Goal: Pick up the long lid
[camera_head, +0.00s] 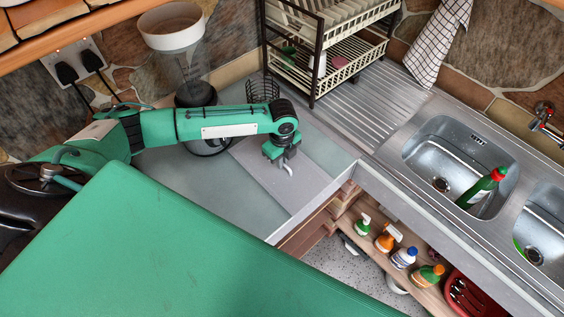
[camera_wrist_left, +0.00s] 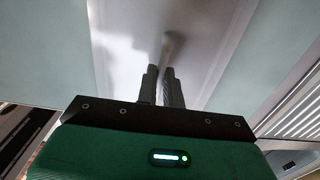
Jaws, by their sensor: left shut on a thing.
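The long lid (camera_head: 264,180) is a flat grey panel on the counter in the head view. In the left wrist view the lid (camera_wrist_left: 120,40) runs away from me as a pale strip between two greyer strips. A slim pale handle (camera_wrist_left: 172,43) rises from it at the fingertips. My left gripper (camera_head: 283,163) points down over the lid, and the curved pale handle shows at its tips. In the left wrist view the dark fingers (camera_wrist_left: 161,80) are close together on the handle. Whether the lid is clear of the counter cannot be told. My right gripper is not in view.
A dish rack (camera_head: 335,50) with plates stands behind the lid. A white-topped appliance (camera_head: 172,27) is at the back left. The sink (camera_head: 455,150) holds a green bottle (camera_head: 482,188). Several spray bottles stand on a shelf below. Bare counter (camera_head: 190,190) lies left of the lid.

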